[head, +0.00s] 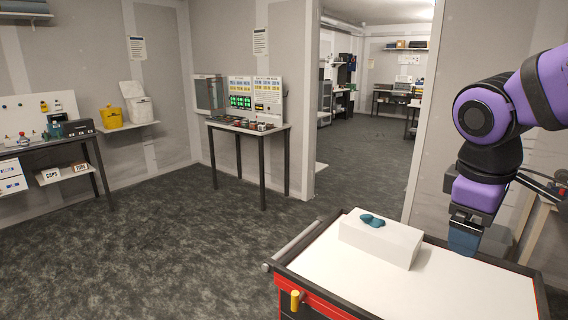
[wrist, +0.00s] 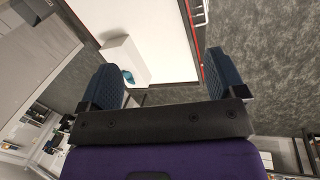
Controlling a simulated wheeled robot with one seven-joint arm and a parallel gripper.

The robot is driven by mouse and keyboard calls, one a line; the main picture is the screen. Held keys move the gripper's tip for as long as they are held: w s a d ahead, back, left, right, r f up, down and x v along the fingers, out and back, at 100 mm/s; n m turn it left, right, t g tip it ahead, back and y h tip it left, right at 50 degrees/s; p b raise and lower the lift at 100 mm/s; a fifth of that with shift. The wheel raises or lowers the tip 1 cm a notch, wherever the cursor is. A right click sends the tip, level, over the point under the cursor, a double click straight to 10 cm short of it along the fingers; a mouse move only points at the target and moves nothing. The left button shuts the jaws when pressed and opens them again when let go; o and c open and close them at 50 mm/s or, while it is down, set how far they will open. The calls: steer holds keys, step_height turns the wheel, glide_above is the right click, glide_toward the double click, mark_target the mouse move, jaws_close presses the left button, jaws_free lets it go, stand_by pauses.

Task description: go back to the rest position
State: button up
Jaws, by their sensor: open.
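My purple and black arm reaches down from the upper right in the head view. My gripper (head: 464,240) hangs above the right part of a white cart top, to the right of a white box. In the wrist view my gripper (wrist: 168,82) shows two blue padded fingers set wide apart, with nothing between them but a view of the cart top. The gripper is open and empty.
The white cart top (head: 325,266) has a dark rim. A white box (head: 385,244) on it bears a small blue item (head: 372,220). A narrow table (head: 248,127) with small items stands by the wall. A bench (head: 45,147) is at the left. The floor between is clear.

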steer(key=s+d+r+m+t+y, duration=0.1)
steer(key=s+r+m+t+y, duration=0.1)
steer(key=s+m, duration=0.5)
steer(key=shift+s+d+r+m+t, duration=0.25)
steer(key=shift+d+r+m+t, duration=0.2)
steer(key=shift+r+t, duration=0.45)
stand_by(1.2)
